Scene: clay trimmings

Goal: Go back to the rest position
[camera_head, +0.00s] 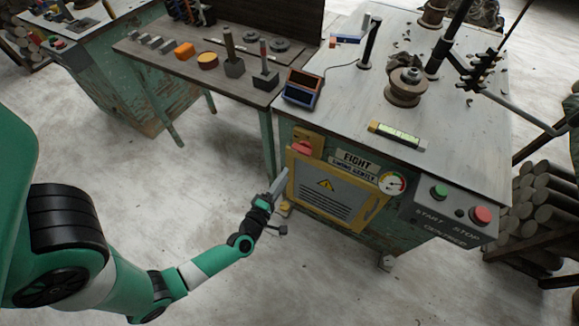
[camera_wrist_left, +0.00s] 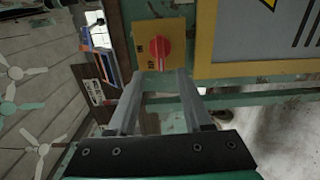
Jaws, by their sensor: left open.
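My left gripper (camera_head: 278,186) is in front of the green machine cabinet, low and left of its yellow-framed panel. In the left wrist view the gripper (camera_wrist_left: 157,88) has its two fingers apart with nothing held between them. A red rotary knob (camera_head: 303,148) on a yellow plate is on the cabinet front, above the gripper in the head view. The knob (camera_wrist_left: 162,47) shows beyond the fingertips in the left wrist view, apart from them. My right gripper is not in view.
The yellow-framed panel (camera_head: 322,190) is close to the right of the gripper. A start/stop box (camera_head: 452,212) juts from the cabinet's right front. A tool bench (camera_head: 150,50) stands behind at left. The floor (camera_head: 190,215) around my left arm is clear.

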